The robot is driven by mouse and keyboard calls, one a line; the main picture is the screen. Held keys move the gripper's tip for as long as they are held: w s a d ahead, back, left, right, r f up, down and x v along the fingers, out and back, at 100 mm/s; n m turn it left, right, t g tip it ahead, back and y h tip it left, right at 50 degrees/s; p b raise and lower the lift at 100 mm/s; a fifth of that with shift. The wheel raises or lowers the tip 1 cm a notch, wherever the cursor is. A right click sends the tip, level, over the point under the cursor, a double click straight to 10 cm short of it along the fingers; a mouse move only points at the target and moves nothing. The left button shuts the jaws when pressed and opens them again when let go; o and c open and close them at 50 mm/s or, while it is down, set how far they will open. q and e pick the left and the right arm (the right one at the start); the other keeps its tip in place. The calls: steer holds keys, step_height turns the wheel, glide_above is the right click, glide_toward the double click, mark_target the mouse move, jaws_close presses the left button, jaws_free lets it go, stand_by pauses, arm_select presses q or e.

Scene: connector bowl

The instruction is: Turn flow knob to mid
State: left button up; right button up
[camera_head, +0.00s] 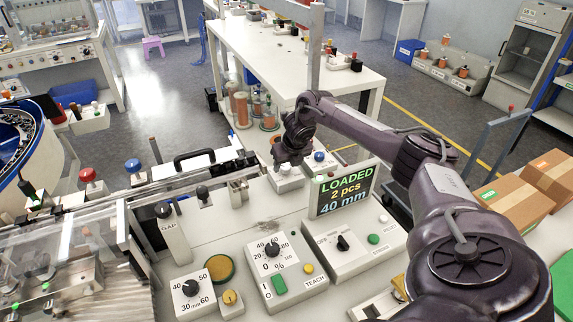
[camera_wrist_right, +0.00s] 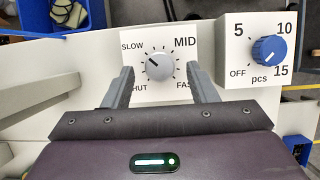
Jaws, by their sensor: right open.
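The flow knob (camera_wrist_right: 159,67) is a round grey dial on a white panel (camera_wrist_right: 130,42) marked SLOW, MID, FAST and a partly covered SHUT. Its dark pointer mark points up-left, toward SLOW. In the wrist view my right gripper (camera_wrist_right: 160,72) is open, with one finger to each side of the knob and a gap showing on both sides. In the head view my right gripper (camera_head: 289,155) is over a small white box (camera_head: 287,182) at the back of the bench. My left gripper is not in view.
Beside the flow panel stands a box with a blue pcs knob (camera_wrist_right: 268,50), marked OFF, 5, 10, 15. In the head view a LOADED display (camera_head: 343,190) stands just right of the gripper. Several other knob boxes, including a percent dial (camera_head: 272,250), stand nearer.

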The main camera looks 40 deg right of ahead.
steer(key=shift+w+d+f, duration=0.1)
steer(key=shift+w+f, duration=0.15)
steer(key=shift+f, duration=0.25)
steer(key=c, duration=1)
steer(key=shift+o, duration=0.2)
